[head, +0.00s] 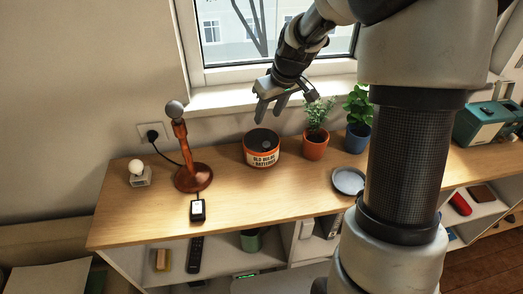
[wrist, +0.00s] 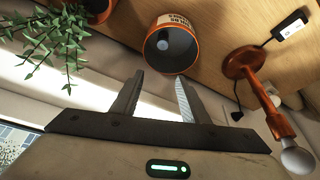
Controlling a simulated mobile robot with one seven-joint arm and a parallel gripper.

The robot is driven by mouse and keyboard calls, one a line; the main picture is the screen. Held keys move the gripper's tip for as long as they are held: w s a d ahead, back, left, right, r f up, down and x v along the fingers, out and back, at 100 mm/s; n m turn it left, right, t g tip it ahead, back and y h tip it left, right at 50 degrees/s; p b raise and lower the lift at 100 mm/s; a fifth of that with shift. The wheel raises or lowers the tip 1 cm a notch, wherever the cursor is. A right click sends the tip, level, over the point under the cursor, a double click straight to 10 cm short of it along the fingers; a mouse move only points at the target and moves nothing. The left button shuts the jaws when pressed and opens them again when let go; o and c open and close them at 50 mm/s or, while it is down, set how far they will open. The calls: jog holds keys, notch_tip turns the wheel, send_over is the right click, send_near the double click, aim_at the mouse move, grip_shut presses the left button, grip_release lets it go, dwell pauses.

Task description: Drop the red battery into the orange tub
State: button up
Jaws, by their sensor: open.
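The orange tub (head: 247,152) stands on the wooden counter below the window, with a pale label about old bulbs and batteries. Its dark round top also shows in the wrist view (wrist: 196,58), with a small pale round spot in it that I cannot identify. My gripper (head: 270,115) is above the tub, apart from it. In the wrist view my gripper (wrist: 160,76) has its two fingers spread with nothing between them. I see no clear red battery. A red rounded object (head: 460,204) lies on the shelf at the right, and I cannot tell what it is.
A red-brown lamp (head: 194,178) stands left of the tub, with a small black device (head: 198,210) in front. A terracotta plant pot (head: 315,147), blue pot (head: 358,139) and grey dish (head: 348,181) are to the right. The counter's front middle is clear.

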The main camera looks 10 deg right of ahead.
jog(key=p+v, duration=0.1)
jog(key=v, duration=1.6)
jog(key=shift+s+a, duration=0.1)
jog(key=shift+s, duration=0.05)
jog(key=s+a+r+m+h+p, duration=0.1)
jog(key=s+r+m+p, duration=0.1)
jog(key=s, duration=0.9)
jog(key=s+a+r+m+t+p, duration=0.1)
jog(key=s+p, duration=0.4)
jog(key=s, duration=0.7)
notch_tip(320, 180, up, 3)
jog(key=shift+a+f+m+t+h, duration=0.3)
jog(key=shift+a+m+h, duration=0.1)
jog(key=shift+m, duration=0.3)
